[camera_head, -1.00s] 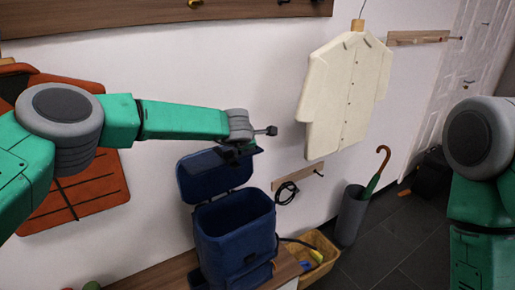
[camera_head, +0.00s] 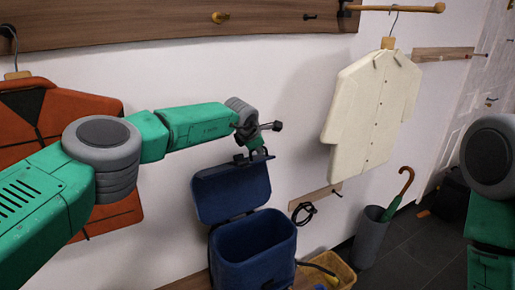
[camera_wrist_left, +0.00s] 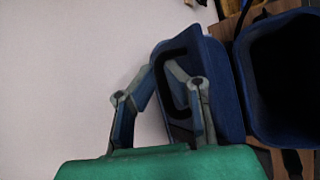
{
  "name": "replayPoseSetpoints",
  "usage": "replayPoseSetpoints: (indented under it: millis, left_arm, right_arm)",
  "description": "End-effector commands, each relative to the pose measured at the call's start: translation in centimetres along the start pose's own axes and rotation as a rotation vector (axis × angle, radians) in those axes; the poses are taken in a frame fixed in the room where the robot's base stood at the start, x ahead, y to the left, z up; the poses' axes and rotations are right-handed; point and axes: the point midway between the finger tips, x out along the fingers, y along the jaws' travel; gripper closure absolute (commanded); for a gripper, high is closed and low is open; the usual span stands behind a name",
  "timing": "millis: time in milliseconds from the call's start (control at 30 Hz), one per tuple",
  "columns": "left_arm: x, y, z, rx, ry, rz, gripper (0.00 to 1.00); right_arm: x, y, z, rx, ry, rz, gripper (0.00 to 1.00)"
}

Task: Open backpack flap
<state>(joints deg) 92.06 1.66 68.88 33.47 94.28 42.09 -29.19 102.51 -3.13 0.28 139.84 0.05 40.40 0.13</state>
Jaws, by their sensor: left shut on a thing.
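The blue backpack (camera_head: 252,258) stands on a wooden bench at the bottom centre of the head view, its dark inside showing. Its flap (camera_head: 232,190) is raised and stands up behind the opening, near the wall. My left gripper (camera_head: 258,154) is at the flap's top edge, shut on it. In the left wrist view the left gripper's fingers (camera_wrist_left: 157,75) meet at the edge of the flap (camera_wrist_left: 218,85), with the open backpack (camera_wrist_left: 285,80) to the right. Of my right arm only links show at the right edge; its gripper is out of view.
A white jacket (camera_head: 372,108) hangs on the wall to the right of the flap. An orange jacket (camera_head: 70,110) hangs at left, behind my left arm. An umbrella stand (camera_head: 370,240) and a yellow basket (camera_head: 338,268) are at lower right. Dark floor lies beyond them.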

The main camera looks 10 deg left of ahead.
Motion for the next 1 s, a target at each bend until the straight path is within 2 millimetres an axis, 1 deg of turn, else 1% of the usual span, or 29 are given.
replayPoseSetpoints:
  millis: [33, 233, 300, 333, 833, 1000]
  left_arm:
    - [0.7, -1.1, -0.3, 0.004, 0.009, -0.019, 1.00]
    - [0.7, -1.1, -0.6, 0.003, 0.007, -0.020, 1.00]
    - [0.7, -1.1, -0.6, 0.002, 0.007, -0.020, 0.73]
    - [0.7, -1.1, -0.6, 0.002, 0.007, -0.020, 0.71]
    - [0.1, -0.6, -0.3, 0.001, 0.000, -0.009, 0.71]
    - [-0.7, -0.4, -0.2, 0.001, -0.001, -0.008, 0.71]
  right_arm:
    - [0.1, 0.0, 0.0, 0.000, 0.000, 0.000, 1.00]
    - [0.1, 0.0, 0.0, 0.000, 0.000, 0.000, 1.00]
    - [0.1, 0.0, 0.0, 0.000, 0.000, 0.000, 1.00]
    - [0.1, 0.0, 0.0, 0.000, 0.000, 0.000, 1.00]
    - [0.0, 0.0, 0.2, 0.000, 0.003, 0.000, 1.00]
    - [-0.1, 0.0, 0.3, 0.000, 0.004, 0.000, 1.00]
